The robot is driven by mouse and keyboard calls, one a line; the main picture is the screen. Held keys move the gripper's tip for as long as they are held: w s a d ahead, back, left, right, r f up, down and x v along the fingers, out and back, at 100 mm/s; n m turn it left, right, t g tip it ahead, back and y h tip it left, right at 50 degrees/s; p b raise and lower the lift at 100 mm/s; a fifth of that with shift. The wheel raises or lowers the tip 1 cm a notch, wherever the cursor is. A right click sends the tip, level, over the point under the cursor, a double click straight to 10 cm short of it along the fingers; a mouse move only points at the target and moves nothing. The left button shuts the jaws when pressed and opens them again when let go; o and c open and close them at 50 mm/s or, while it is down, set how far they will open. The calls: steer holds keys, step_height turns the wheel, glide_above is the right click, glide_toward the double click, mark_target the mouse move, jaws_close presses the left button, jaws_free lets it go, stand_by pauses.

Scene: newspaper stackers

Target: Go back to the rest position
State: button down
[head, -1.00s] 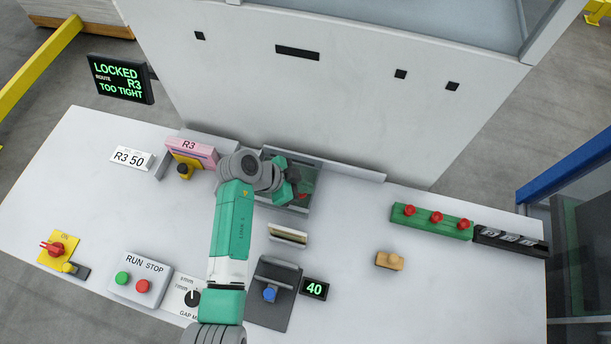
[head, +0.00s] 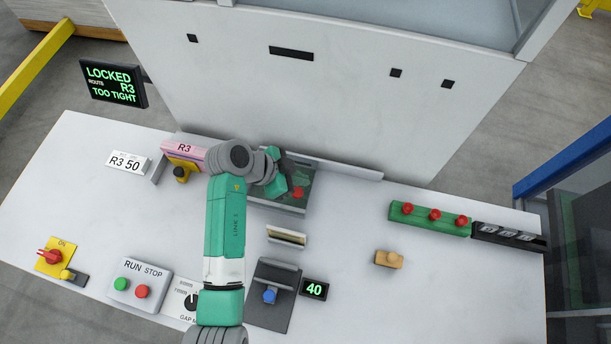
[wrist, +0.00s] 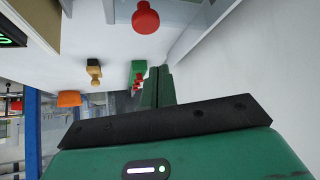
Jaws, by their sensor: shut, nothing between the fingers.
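My gripper (wrist: 158,84) shows in the wrist view with its two green fingers together and nothing between them. In the head view, my teal and grey arm reaches up from the bottom edge and bends right at a grey joint. Its teal end is above the left part of a dark tray (head: 290,208) with a red knob (head: 298,191). The fingertips cannot be made out there. A red knob (wrist: 145,18) also shows in the wrist view, apart from the fingers.
A pink R3 block (head: 184,150) stands just left of the arm. A pale slotted block (head: 287,236) and a blue-knobbed unit (head: 270,296) lie to its right. A green rail with red knobs (head: 430,219) is farther right.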

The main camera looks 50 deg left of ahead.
steer(key=shift+v, duration=2.35)
steer(key=shift+w+d, duration=0.1)
steer(key=shift+w, duration=0.05)
steer(key=w+d+r+n+t+y, duration=0.1)
steer(key=w+d+r+t+y, duration=0.15)
steer(key=w+r, duration=0.75)
steer(key=w+d+r+n+t+y, duration=0.1)
steer(key=w+d+r+t, duration=0.1)
steer(key=d+r, duration=0.35)
steer(key=w+d+r+t+y, duration=0.1)
steer(key=w+d+r+t, duration=0.1)
steer(key=r, duration=0.6)
steer(key=w+d+r+n+t+y, duration=0.1)
steer(key=d+r+t, duration=0.1)
steer(key=d+r, duration=0.35)
steer(key=s+d+r+n+t+h, duration=0.1)
steer(key=s+d+r+t, duration=0.2)
steer(key=d+r, duration=0.35)
steer(key=s+d+r+t, duration=0.2)
steer(key=s+d+r, duration=0.1)
steer(key=r, duration=0.7)
steer(key=s+d+r+n+t+h, duration=0.1)
steer(key=s+d+r+t, duration=0.3)
steer(key=r, duration=0.4)
step_height(320, 180, up, 17)
steer(key=s+d+p, duration=0.1)
steer(key=p, duration=1.4)
steer(key=shift+s+d+r+n+y, duration=0.2)
steer(key=shift+s+n+y, duration=0.1)
steer(key=shift+s+y, duration=0.15)
